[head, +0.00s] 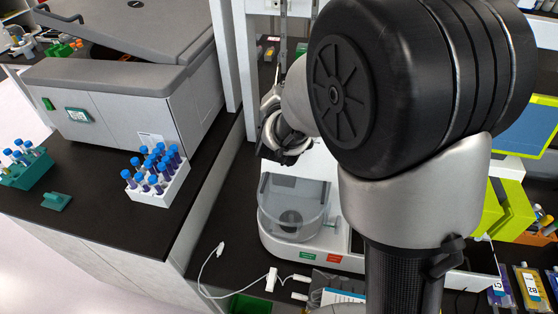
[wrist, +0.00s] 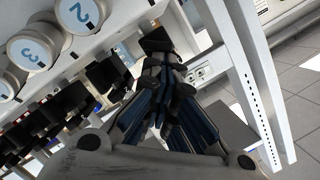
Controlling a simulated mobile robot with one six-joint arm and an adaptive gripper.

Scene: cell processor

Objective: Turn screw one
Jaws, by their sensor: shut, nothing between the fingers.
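My gripper (wrist: 157,48) is in the middle of the wrist view, its dark fingers shut with nothing between them. Two round white knobs, marked 2 (wrist: 80,12) and 3 (wrist: 36,48), sit at the upper left of the wrist view, left of the fingers and apart from them. I cannot make out a knob marked 1. In the head view my gripper (head: 284,145) is small and partly hidden behind my arm, in front of the white machine.
A row of black blocks (wrist: 70,97) runs below the knobs. A white upright post (wrist: 250,80) stands right of my gripper. In the head view, a clear container (head: 292,205) is below my gripper, and a white rack of blue-capped tubes (head: 172,187) stands on the left bench.

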